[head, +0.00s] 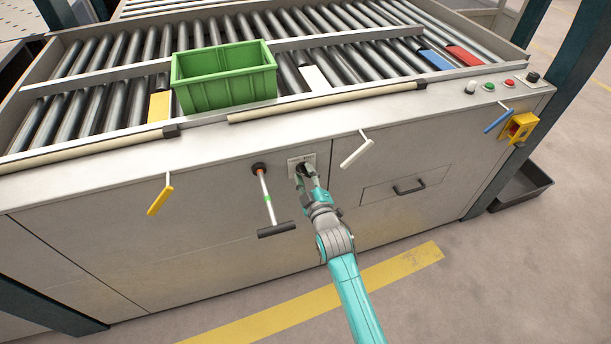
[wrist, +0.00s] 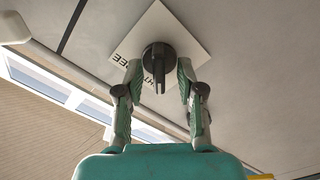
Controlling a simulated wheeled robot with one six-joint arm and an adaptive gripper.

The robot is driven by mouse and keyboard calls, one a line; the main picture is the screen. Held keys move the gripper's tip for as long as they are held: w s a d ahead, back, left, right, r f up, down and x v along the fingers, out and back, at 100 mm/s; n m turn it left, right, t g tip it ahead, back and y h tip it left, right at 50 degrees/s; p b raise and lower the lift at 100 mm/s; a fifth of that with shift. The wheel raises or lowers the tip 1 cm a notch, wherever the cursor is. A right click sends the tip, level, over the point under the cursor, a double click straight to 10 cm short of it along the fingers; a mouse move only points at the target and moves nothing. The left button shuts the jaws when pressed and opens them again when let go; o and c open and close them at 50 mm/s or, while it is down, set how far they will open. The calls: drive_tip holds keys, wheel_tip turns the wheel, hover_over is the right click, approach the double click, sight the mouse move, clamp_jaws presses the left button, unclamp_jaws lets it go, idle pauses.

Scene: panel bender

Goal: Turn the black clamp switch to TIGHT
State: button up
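The black clamp switch (wrist: 159,62) is a round knob with a raised grip, mounted on a white label plate (wrist: 188,38) on the machine's front panel. In the wrist view the plate's lettering is upside down and partly covered; only ends of words show, such as "EE" and "HT". My gripper (wrist: 161,68) is open, with one finger on each side of the knob. The fingertips are close to its sides; I cannot tell whether they touch. In the head view my gripper (head: 304,172) is at the plate (head: 294,160) and hides most of the switch.
A T-handled lever (head: 268,205) hangs just left of the switch. A white lever (head: 356,150) sticks out close on the right, a yellow lever (head: 160,197) farther left. A drawer handle (head: 409,188) is lower right. A green crate (head: 224,90) stands on the rollers above.

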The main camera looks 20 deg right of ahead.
drive_tip(key=shift+s, duration=0.1)
drive_tip(key=s, duration=1.1)
drive_tip(key=shift+s, duration=0.4)
drive_tip(key=s+f+m+g, duration=0.1)
drive_tip(key=s+f+m, duration=0.1)
drive_tip(key=s, duration=0.8)
drive_tip(key=s+f+m, duration=0.2)
drive_tip(key=s, duration=0.9)
drive_tip(key=s+r+m+g, duration=0.1)
drive_tip(key=s+r+m, duration=0.1)
drive_tip(key=s, duration=0.8)
drive_tip(key=s+r+m+g, duration=0.1)
drive_tip(key=s+r+m, duration=0.2)
drive_tip(key=s, duration=0.7)
wheel_tip(320, 180, up, 2)
drive_tip(key=shift+s+d+r, duration=0.15)
drive_tip(key=shift+r, duration=0.1)
